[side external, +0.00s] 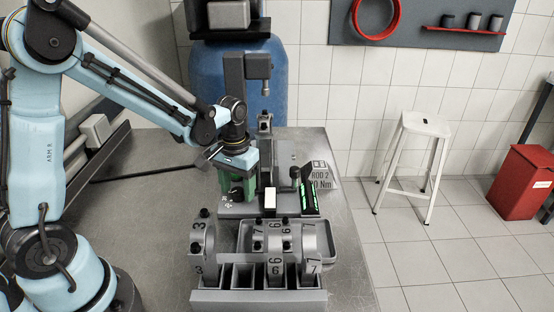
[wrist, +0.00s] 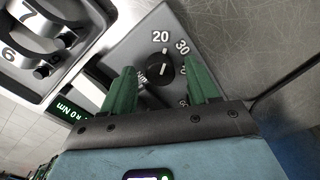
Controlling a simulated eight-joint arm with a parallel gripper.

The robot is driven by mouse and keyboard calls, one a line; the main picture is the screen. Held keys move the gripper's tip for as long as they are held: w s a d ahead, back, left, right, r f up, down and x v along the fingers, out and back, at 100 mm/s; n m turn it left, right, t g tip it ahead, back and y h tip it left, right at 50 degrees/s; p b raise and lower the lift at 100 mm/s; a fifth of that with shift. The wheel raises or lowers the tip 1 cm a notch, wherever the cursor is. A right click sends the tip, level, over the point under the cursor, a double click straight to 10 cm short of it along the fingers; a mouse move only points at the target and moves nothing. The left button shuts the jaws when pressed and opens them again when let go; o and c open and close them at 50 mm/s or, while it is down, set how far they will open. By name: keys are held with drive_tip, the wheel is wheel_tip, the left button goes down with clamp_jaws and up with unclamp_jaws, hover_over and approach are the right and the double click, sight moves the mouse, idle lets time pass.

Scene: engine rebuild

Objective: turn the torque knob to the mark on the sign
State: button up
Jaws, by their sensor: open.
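The black torque knob (wrist: 158,72) sits on a grey dial plate with white numbers 20 and 30 in the wrist view. Its short white pointer line points roughly toward 20. My gripper (wrist: 160,64) is open, with one green finger on each side of the knob; I cannot tell whether they touch it. In the side view my gripper (side external: 237,186) is low over the grey station, and the knob is small there. The sign (side external: 322,177) reads "ROD 2" and a value ending in "0 Nm"; its leading digit is hidden behind the display.
A green-lit display (side external: 309,192) stands right of the gripper, and its reading ends in "0 Nm" in the wrist view. Numbered rods and caps (side external: 275,240) sit in a rack in front. A press-like post (side external: 235,80) stands behind. The bench's left side is clear.

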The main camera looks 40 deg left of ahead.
sight(239, 191)
drive_tip(key=c, duration=1)
drive_tip(key=shift+m, duration=1.5)
drive_tip(key=shift+c, duration=0.2)
drive_tip(key=o, duration=1)
drive_tip(key=shift+o, duration=0.2)
wheel_tip(239, 191, up, 12)
drive_tip(key=shift+d, duration=0.15)
